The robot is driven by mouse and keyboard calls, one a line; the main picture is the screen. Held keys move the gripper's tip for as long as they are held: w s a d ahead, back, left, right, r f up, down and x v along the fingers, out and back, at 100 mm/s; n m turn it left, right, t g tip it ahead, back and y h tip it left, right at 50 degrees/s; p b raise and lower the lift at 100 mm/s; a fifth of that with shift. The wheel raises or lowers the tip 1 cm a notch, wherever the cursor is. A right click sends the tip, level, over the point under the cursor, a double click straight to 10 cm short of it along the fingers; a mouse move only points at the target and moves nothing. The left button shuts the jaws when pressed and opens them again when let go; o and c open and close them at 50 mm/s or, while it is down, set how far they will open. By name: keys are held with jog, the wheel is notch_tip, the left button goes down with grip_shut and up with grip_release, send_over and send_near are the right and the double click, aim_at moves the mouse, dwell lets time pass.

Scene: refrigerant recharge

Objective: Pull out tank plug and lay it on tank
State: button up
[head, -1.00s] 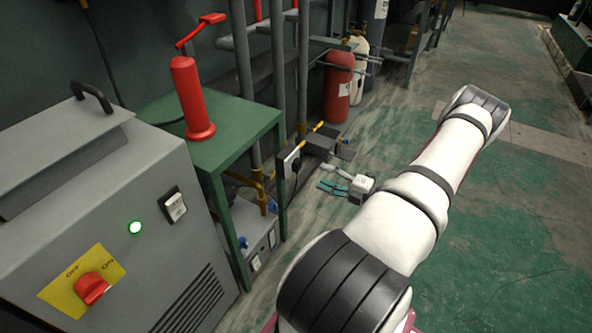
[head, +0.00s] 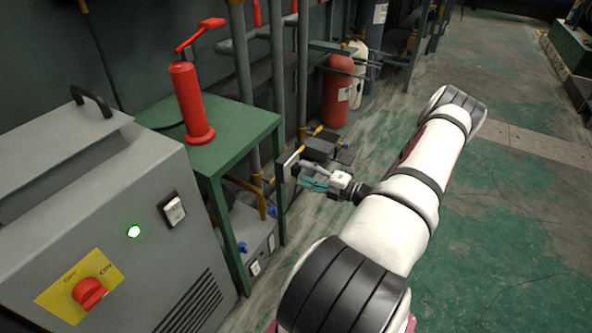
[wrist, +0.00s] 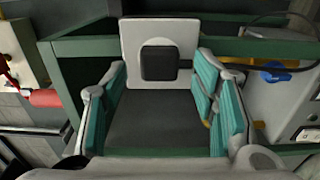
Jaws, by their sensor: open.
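A black plug (wrist: 158,63) sits in a square white socket plate (wrist: 130,35) in the wrist view. In the head view the plate (head: 287,163) stands upright beside the green table, with the dark plug on its right face. My gripper (wrist: 159,85) is open, its teal-padded fingers left and right of the plug, with gaps on both sides and nothing held. In the head view my gripper (head: 308,177) is close to the plate's right side. I cannot tell for certain which object is the tank.
A green table (head: 240,125) carries a red cylinder with a lever (head: 190,100). A grey machine (head: 120,190) with a red knob fills the left. A dark grey box (head: 320,150) with yellow fittings lies behind my gripper. A red gas cylinder (head: 337,95) stands further back. Floor at right is clear.

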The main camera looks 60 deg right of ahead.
jog(key=shift+w, duration=1.05)
jog(key=shift+c, duration=0.5)
grip_shut()
jog(key=shift+s, duration=0.15)
jog(key=shift+s+d+p, duration=0.15)
jog(key=shift+s+p, duration=0.25)
jog(key=shift+s, duration=2.45)
